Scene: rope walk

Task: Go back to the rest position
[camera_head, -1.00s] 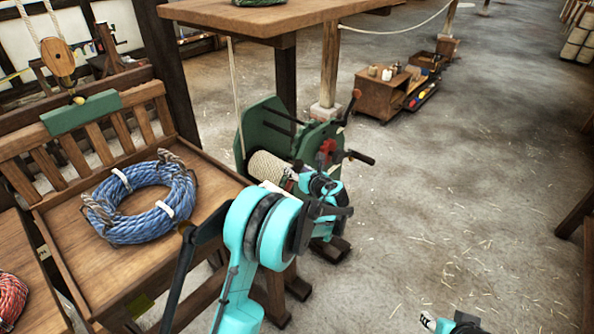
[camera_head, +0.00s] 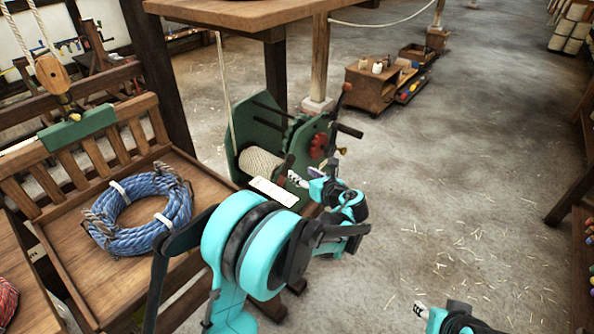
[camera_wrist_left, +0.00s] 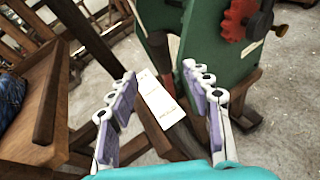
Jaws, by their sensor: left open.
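My left gripper (camera_head: 306,178) is in front of the green winch (camera_head: 247,134) in the head view. In the left wrist view its fingers (camera_wrist_left: 162,92) with purple pads are spread apart, with nothing held between them. A white card (camera_head: 273,191) lies beyond the fingers, by the winch; it also shows in the left wrist view (camera_wrist_left: 160,100). My right gripper (camera_head: 424,309) shows only in part at the bottom edge of the head view, and its jaws are too small to read.
A blue rope coil (camera_head: 140,236) lies on a wooden tray bench (camera_head: 75,262) at left. A wooden table (camera_head: 240,14) stands behind the winch. A small wooden cart (camera_head: 372,92) is further back. The floor at right is mostly clear.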

